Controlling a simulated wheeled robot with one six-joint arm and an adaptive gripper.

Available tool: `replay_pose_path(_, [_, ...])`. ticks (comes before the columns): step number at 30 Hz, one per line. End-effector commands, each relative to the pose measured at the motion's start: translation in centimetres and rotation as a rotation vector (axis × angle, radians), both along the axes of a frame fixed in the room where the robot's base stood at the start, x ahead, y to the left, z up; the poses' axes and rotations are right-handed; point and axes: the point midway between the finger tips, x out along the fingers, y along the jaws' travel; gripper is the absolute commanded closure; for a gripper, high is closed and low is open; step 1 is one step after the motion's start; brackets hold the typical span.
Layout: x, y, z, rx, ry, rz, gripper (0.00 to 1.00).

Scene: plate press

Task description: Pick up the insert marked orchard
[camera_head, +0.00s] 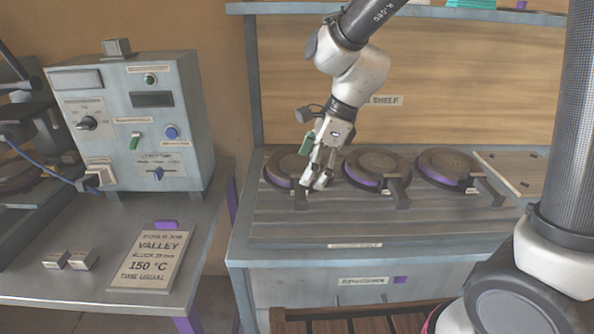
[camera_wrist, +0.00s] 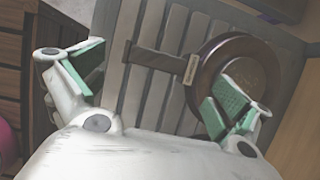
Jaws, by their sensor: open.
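Three round dark inserts with stubby handles lie in a row on the slatted insert shelf (camera_head: 370,225): the left insert (camera_head: 279,172), the middle insert (camera_head: 374,162) and the right insert (camera_head: 446,164). I cannot read which one is marked orchard. My gripper (camera_head: 317,182) is open and empty, just above the left insert's handle side, and hides part of that insert. In the wrist view, my gripper's green-padded fingers (camera_wrist: 155,87) stand wide apart. An insert shows there, with its handle (camera_wrist: 155,60) between the fingers and a small unreadable label on it. The right finger overlaps its disc.
A control box (camera_head: 130,120) stands on the left bench, with a job card (camera_head: 150,260) reading VALLEY, 150 °C, and two small blocks (camera_head: 70,259). A pale board (camera_head: 515,170) lies at the shelf's right end. The shelf's front slats are clear.

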Motion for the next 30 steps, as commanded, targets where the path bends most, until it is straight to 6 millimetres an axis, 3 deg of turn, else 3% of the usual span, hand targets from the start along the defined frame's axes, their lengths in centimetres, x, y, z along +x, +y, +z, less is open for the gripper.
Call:
replay_pose_path(12, [0.2, 1.8, -5.7, -0.002, 0.002, 0.004, 0.0])
replay_pose_path(22, [0.2, 2.1, -6.4, -0.001, -0.003, 0.004, 0.0])
replay_pose_path(30, [0.2, 2.1, -6.4, -0.001, -0.003, 0.004, 0.49])
